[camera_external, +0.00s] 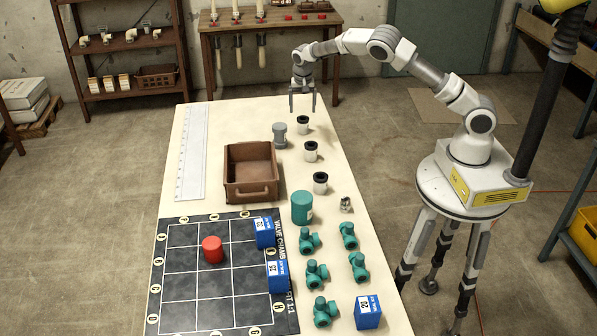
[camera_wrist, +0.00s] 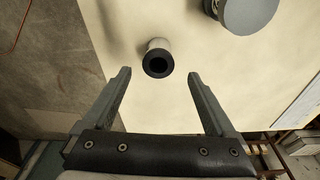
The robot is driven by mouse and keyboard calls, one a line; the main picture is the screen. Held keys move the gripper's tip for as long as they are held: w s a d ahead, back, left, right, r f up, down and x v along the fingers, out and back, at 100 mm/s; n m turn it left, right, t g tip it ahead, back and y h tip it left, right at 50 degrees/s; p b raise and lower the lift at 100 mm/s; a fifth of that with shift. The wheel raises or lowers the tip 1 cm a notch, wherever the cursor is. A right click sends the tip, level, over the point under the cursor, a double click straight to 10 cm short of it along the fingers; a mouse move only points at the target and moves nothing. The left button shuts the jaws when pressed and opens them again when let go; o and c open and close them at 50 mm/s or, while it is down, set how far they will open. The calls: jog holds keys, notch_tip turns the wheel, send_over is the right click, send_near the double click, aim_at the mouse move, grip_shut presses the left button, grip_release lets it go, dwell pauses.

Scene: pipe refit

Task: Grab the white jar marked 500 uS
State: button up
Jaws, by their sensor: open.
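Three small white jars with black tops stand in a row along the right side of the table: a far jar (camera_external: 303,129), a middle jar (camera_external: 310,156) and a near jar (camera_external: 320,188). Their markings are too small to read, so I cannot tell which is 500 uS. My gripper (camera_external: 302,110) is open and empty, pointing down above the table's far end, close to the far jar. In the wrist view one black-topped white jar (camera_wrist: 158,60) shows just beyond the open fingertips (camera_wrist: 158,74), roughly centred between them and apart from both.
A grey flanged part (camera_external: 280,135) stands left of the far jar and shows in the wrist view (camera_wrist: 248,12). A brown bin (camera_external: 252,189), green cylinder (camera_external: 302,208), several green valves (camera_external: 317,275), blue boxes (camera_external: 368,312) and a black grid mat (camera_external: 180,290) lie nearer.

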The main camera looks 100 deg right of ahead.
aim_at(303, 123)
jog(key=f, duration=0.6)
jog(key=d+f, duration=0.1)
jog(key=f, duration=0.1)
jog(key=shift+s+d+f, duration=0.1)
jog(key=shift+s+f, duration=0.1)
jog(key=shift+f, duration=0.2)
jog(key=shift+r, duration=0.1)
grip_shut()
